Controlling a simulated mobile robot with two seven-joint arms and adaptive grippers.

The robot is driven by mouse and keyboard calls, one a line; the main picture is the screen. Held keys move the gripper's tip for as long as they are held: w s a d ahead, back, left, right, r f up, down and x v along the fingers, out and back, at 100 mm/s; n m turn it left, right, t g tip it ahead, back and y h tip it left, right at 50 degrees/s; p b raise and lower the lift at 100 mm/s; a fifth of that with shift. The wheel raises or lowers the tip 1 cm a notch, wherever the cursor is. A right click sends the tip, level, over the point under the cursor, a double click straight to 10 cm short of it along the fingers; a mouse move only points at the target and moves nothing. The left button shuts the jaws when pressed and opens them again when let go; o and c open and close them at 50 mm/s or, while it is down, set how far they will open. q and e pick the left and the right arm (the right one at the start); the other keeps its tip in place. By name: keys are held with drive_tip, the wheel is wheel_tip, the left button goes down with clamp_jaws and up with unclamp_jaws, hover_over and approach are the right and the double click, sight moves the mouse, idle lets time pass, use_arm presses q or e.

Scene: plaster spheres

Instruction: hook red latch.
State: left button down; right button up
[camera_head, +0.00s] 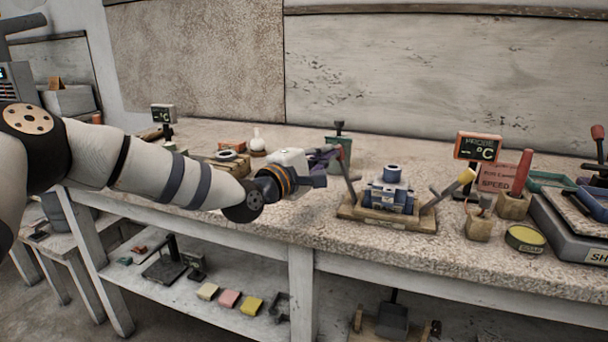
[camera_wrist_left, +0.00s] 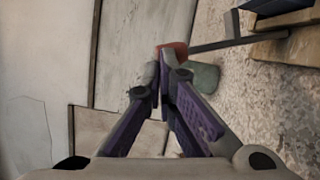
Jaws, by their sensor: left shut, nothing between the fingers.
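A wooden fixture (camera_head: 385,222) with a blue block (camera_head: 390,196) stands on the bench, with a lever on each side. The left lever (camera_head: 348,180) is a dark bar leaning up and left; in the left wrist view the bar (camera_wrist_left: 225,44) ends in a red tip (camera_wrist_left: 178,49), apparently the red latch. My left gripper (camera_head: 327,154) is shut and empty, close to the lever's upper end. In the left wrist view its purple fingers (camera_wrist_left: 162,65) come together just before the red tip and partly cover it. I cannot tell whether they touch. My right gripper is out of view.
The right lever has a yellow knob (camera_head: 466,175). A green container (camera_head: 338,153) stands behind the left lever. A red-framed probe display (camera_head: 478,147), a red-handled block (camera_head: 513,205) and a yellow-topped tin (camera_head: 525,238) are on the right. The bench front edge is clear.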

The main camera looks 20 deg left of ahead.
use_arm(q)
drive_tip(key=shift+d+r+m+p, duration=0.2)
drive_tip(key=shift+d+r+m, duration=0.25)
drive_tip(key=shift+d, duration=0.15)
drive_tip(key=shift+d+r+m+p, duration=0.2)
drive_tip(key=shift+d+r+m, duration=0.15)
drive_tip(key=shift+d+m, duration=0.15)
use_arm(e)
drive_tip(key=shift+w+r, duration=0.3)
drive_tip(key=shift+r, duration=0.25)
use_arm(q)
drive_tip(key=shift+d+r, duration=0.3)
drive_tip(key=shift+d, duration=0.1)
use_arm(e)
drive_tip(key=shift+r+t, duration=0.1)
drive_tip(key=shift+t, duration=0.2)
use_arm(q)
drive_tip(key=shift+f, duration=0.1)
